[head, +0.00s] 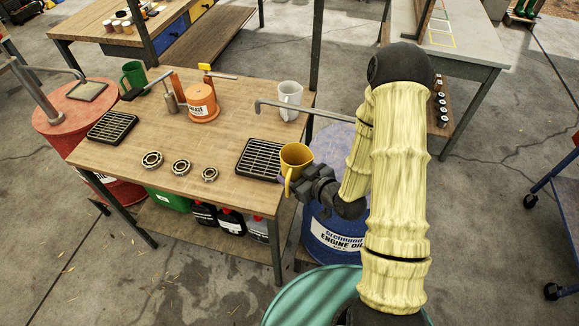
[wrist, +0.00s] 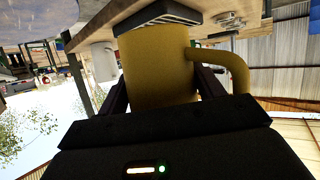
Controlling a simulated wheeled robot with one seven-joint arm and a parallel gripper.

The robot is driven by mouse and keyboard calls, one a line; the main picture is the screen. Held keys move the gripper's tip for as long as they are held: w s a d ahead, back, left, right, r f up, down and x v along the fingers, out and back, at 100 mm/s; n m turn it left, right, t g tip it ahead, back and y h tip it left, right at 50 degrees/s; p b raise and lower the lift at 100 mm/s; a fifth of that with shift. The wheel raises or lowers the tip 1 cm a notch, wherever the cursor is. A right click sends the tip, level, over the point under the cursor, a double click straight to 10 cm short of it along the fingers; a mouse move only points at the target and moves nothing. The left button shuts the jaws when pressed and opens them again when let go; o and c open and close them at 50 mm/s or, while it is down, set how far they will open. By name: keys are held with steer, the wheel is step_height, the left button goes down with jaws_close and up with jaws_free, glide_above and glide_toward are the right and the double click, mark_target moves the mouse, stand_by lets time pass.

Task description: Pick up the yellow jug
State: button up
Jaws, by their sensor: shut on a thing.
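The yellow jug (head: 295,157) is at the right end of the wooden workbench, beside the right black grate. My gripper (head: 302,180) is shut on it, reaching in from the right. In the wrist view the yellow jug (wrist: 160,68) fills the space between the dark fingers (wrist: 161,95), with its handle on the right side. The jug looks upright in the head view. I cannot tell whether its base touches the bench or is slightly above it.
On the workbench (head: 135,165) stand a white jug (head: 290,100), an orange grease can (head: 202,102), a green mug (head: 133,74), several bearings (head: 181,167) and two black grates (head: 259,159). A blue engine oil drum (head: 335,238) stands right of the bench, below my arm.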

steer(key=shift+s+d+r+p, duration=0.1)
steer(key=shift+s+d+p, duration=0.45)
steer(key=shift+s+p, duration=0.2)
stand_by(0.6)
